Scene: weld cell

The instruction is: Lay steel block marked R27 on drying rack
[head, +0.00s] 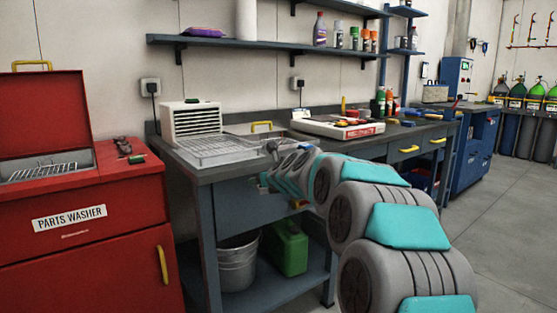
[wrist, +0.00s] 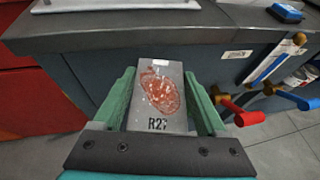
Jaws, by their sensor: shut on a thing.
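In the wrist view, my gripper (wrist: 159,74) is shut on a grey steel block (wrist: 176,117). The block is marked R27, though its last character is hard to read, and has a reddish-brown patch on its upper face. The block is in front of the bench's side, below the top edge. The drying rack (head: 215,149), a wire grid tray, lies on the left end of the bench before a white louvred unit. In the head view, my arm reaches to the bench front, right of the rack; the fingers and block cannot be made out there.
The grey bench (head: 235,172) has a tray of parts (head: 345,127) and bottles farther right. A red parts washer (head: 75,215) stands left with its lid up. A bucket (head: 238,265) and green can (head: 288,248) sit beneath. Colored-handled tools (wrist: 250,118) hang near the gripper's right.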

